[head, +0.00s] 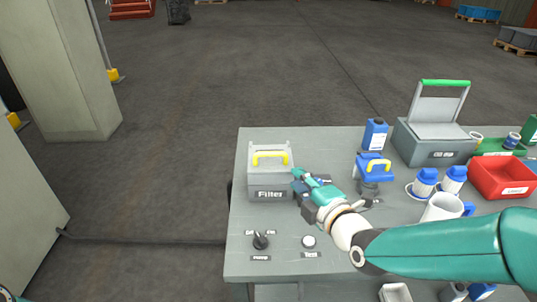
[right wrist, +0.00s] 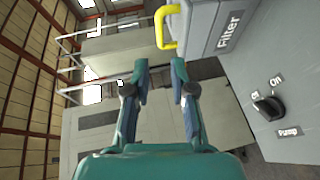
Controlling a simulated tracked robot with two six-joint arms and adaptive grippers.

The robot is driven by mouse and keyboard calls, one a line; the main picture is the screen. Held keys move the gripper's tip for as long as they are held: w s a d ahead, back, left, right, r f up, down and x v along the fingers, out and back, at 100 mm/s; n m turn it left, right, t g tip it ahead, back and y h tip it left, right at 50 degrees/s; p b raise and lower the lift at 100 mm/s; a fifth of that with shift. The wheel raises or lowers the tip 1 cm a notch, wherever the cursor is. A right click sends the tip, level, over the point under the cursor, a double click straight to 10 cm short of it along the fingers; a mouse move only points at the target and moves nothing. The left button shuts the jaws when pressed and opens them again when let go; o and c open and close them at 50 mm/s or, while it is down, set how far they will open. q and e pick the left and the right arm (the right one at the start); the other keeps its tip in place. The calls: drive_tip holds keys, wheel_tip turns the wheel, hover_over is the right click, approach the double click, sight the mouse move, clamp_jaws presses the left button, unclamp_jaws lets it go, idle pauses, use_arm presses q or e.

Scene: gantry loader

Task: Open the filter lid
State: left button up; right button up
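The filter (head: 270,194) is a grey box labelled "Filter" at the table's far left corner. Its lid (head: 252,169) looks shut, with a yellow handle (head: 270,154) on top. My right gripper (head: 297,180) is just right of the box, pointing left. In the right wrist view the right gripper (right wrist: 160,66) is open, with nothing between its fingers. The filter (right wrist: 228,28) and yellow handle (right wrist: 166,26) are above and right of the fingertips there, outside the gap. My left gripper is not in view.
A pump knob (head: 261,241) and a test button (head: 309,241) sit on the table (head: 285,268) in front of the filter.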

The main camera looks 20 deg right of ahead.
sight(272, 156)
drive_tip(key=w+f, duration=0.1)
drive_tip(key=w, duration=0.4)
drive_tip(key=w+a, duration=0.1)
drive_tip(key=w, duration=0.3)
drive_tip(key=w+a+f+p, duration=0.1)
drive_tip(key=w, duration=0.4)
drive_tip(key=shift+w+f, duration=0.3)
drive_tip(key=shift+f, duration=0.05)
clamp_jaws()
